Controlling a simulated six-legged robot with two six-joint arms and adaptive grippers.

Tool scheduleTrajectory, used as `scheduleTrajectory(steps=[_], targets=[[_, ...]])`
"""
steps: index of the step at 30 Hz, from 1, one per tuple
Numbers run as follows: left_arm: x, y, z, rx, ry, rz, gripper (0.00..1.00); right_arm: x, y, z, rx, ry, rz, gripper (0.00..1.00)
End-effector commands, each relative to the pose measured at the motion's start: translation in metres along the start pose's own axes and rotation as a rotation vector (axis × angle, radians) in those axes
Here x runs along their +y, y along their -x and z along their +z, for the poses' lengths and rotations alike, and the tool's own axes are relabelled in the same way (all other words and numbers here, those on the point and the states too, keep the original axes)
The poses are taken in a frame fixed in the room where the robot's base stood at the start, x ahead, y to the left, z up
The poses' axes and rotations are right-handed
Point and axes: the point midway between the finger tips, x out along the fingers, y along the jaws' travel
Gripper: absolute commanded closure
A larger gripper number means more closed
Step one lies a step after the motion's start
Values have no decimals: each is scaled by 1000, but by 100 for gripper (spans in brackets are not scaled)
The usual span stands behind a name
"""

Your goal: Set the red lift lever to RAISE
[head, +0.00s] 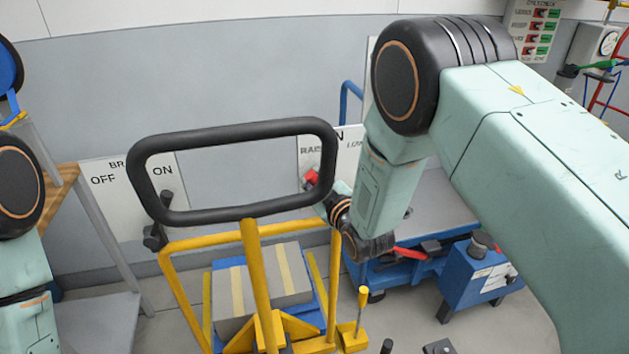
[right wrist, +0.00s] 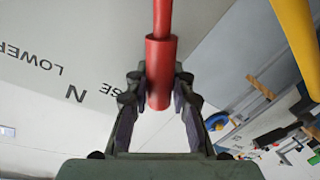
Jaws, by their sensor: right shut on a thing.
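The red lift lever (head: 311,178) shows as a small red piece at the left side of its white sign (head: 311,138), below the RAISE lettering. The black cart handle and my right arm hide part of it. In the right wrist view the lever's thick red grip (right wrist: 159,68) stands between the fingers of my right gripper (right wrist: 158,88), which is shut on it. That view shows LOWER, N and part of RAISE upside down at left. The lever's pivot is hidden. My left gripper is out of view; only its arm shows at the left edge.
A yellow cart frame with a black loop handle (head: 235,127) stands close in front, loaded with a grey box (head: 285,272). An OFF/ON sign (head: 105,180) with a dark lever (head: 158,215) is at left. Blue equipment (head: 480,275) stands at right.

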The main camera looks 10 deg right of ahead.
Motion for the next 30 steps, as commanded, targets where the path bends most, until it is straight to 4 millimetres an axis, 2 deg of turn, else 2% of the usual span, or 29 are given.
scheduleTrajectory(steps=[4, 5, 12, 23, 26, 30], targets=[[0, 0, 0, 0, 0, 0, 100, -2, 0, -2, 7, 7, -6, 100], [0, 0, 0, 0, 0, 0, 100, -2, 0, -2, 7, 7, -6, 76], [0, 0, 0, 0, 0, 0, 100, -2, 0, -1, 4, 4, -4, 55], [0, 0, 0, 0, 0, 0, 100, -2, 2, -1, 1, 2, -4, 54], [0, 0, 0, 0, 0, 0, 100, -2, 10, 0, -1, 2, -4, 54], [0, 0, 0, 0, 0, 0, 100, -2, 31, 0, -2, 2, -5, 54]])
